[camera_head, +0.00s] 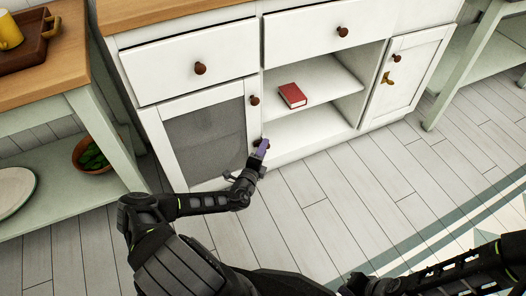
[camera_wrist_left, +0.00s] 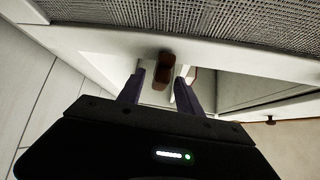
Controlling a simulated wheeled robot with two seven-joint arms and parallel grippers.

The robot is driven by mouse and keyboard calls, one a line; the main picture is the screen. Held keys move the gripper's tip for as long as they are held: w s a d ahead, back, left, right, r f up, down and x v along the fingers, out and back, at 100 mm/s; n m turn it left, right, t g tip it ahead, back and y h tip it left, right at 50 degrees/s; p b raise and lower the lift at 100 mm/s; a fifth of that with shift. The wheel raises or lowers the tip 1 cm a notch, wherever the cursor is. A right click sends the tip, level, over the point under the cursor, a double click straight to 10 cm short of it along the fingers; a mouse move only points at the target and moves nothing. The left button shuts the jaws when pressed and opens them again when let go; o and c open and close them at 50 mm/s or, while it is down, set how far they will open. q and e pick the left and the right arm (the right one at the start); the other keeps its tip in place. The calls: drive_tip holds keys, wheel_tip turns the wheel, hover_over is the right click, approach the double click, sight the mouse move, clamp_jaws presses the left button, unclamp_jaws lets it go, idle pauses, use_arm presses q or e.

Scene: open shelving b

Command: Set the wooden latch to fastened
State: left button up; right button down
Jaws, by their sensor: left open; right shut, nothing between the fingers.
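The wooden latch (camera_wrist_left: 163,70) is a small reddish-brown piece on the white frame in the left wrist view, beside the mesh-panelled door (camera_wrist_left: 200,30). My left gripper (camera_wrist_left: 160,92) is open, with one purple finger on each side of the latch. I cannot tell whether either finger touches it. In the head view my left gripper (camera_head: 262,148) is at the right edge of the mesh door (camera_head: 203,135), below its round knob (camera_head: 254,100), and mostly hides the latch. My right gripper (camera_head: 350,286) is low at the bottom edge, with its fingers hard to make out.
A red book (camera_head: 292,95) lies on the open middle shelf. The right cabinet door (camera_head: 405,75) has a knob and a brass-coloured catch (camera_head: 387,78). A side table (camera_head: 75,92) with a tray (camera_head: 35,50) stands at left. The plank floor (camera_head: 330,205) in front is clear.

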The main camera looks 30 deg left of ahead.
use_arm(q)
drive_tip(key=shift+c, duration=0.3)
clamp_jaws()
idle(0.3)
